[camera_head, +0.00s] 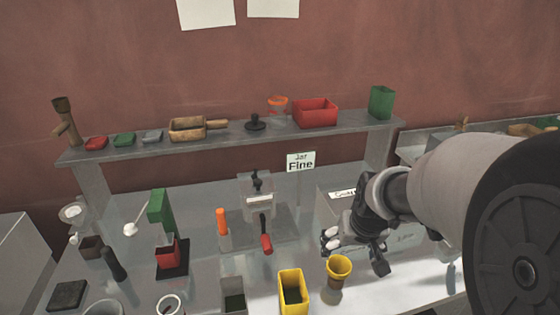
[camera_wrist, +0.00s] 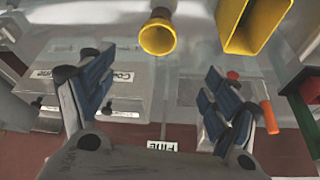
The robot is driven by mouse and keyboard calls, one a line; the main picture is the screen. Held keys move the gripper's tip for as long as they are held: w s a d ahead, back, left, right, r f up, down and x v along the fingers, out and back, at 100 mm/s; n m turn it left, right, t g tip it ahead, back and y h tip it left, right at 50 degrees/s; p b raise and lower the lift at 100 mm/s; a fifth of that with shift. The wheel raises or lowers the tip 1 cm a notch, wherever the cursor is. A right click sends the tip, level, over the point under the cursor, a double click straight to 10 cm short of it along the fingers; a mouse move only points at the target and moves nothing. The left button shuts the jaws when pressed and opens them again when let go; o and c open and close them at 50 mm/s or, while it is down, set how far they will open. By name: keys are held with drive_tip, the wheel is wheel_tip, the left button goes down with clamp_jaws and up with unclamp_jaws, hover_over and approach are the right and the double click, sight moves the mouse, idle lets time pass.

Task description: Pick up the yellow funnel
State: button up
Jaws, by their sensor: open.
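The yellow funnel (camera_head: 339,266) stands on the grey table near the front, right of a yellow rectangular container (camera_head: 292,290). In the wrist view the funnel (camera_wrist: 158,37) is at the top centre, its round mouth facing the camera. My gripper (camera_head: 355,252) is open and empty, just behind and right of the funnel in the head view. In the wrist view my gripper's (camera_wrist: 156,75) two fingers are spread, and the funnel lies beyond the tips, sideways between them, with a visible gap. The yellow container (camera_wrist: 256,28) shows at the upper right there.
A grey box (camera_head: 325,215) labelled Coarse stands behind my gripper. A Fine sign (camera_head: 300,162), an orange-handled tool (camera_head: 222,222) and a red-handled tool (camera_head: 266,240) are left. A shelf (camera_head: 225,138) with small containers runs along the back. Bare table lies right of the funnel.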

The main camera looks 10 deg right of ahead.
drive_tip(key=b, duration=0.4)
approach(340, 267)
drive_tip(key=x, duration=0.3)
drive_tip(key=a+x, duration=0.1)
drive_tip(key=x, duration=0.1)
drive_tip(key=shift+w+f, duration=0.1)
drive_tip(key=shift+f, duration=0.1)
drive_tip(key=shift+d+b+x, duration=0.2)
drive_tip(key=shift+b+x, duration=0.4)
drive_tip(key=shift+x, duration=1)
drive_tip(key=shift+d+b+x, duration=0.25)
drive_tip(key=shift+b+x, duration=0.35)
drive_tip(key=shift+x, duration=0.95)
drive_tip(key=shift+r, duration=0.1)
drive_tip(key=shift+c, duration=0.5)
drive_tip(key=c, duration=1)
